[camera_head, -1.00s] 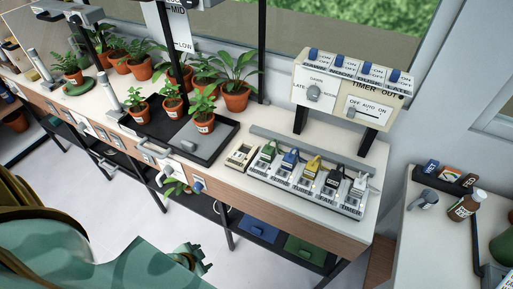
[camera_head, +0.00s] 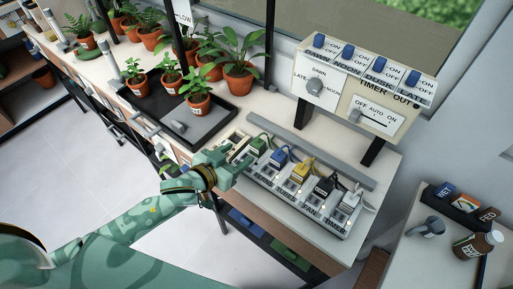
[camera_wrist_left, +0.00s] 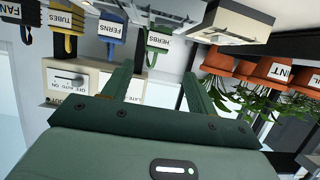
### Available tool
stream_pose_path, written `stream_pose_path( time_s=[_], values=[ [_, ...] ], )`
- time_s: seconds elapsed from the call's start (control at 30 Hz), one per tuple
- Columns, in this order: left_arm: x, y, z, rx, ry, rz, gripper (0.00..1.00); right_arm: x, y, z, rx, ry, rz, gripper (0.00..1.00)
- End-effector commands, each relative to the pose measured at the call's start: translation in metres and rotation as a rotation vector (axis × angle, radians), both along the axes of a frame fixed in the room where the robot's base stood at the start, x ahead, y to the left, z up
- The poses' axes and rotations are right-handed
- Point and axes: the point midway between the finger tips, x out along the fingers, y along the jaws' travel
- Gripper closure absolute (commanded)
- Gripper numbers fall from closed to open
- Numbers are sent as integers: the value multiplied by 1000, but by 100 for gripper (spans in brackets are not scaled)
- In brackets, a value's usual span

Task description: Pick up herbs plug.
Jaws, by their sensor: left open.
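The herbs plug (camera_head: 257,145) is green and sits at the left end of a row of plugs on the power strip (camera_head: 300,203). In the left wrist view the herbs plug (camera_wrist_left: 158,42) bears a white HERBS label and shows ahead of my fingers, roughly between them. My left gripper (camera_head: 242,167) is just left and in front of the plug, over the strip's near left end. In the left wrist view my left gripper (camera_wrist_left: 158,82) has its fingers apart with nothing between them. My right gripper is out of view.
Blue (camera_head: 279,157), yellow (camera_head: 300,170), black (camera_head: 323,187) and white (camera_head: 348,201) plugs stand close together to the right. The timer box (camera_head: 358,85) stands behind on posts. A dark tray (camera_head: 190,115) with potted plants lies to the left.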

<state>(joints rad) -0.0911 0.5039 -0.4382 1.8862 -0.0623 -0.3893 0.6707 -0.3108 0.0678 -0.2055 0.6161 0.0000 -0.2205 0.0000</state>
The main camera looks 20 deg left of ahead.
Motion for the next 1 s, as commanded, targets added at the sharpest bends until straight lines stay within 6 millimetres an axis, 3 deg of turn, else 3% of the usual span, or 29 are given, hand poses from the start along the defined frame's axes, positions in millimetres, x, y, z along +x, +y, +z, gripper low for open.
stream_pose_path(
  time_s=[0.2, 0.47, 0.7, 1.0],
  values=[
    [44, -16, -21, 2, 1, 1, 42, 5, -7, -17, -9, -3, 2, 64],
    [65, -25, -28, 2, 0, -1, 42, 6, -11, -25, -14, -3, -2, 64],
    [96, -40, -44, 2, 1, -1, 42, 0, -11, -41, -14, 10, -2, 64],
    [101, -43, -43, 1, 1, -1, 42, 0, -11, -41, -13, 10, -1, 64]
  ],
)
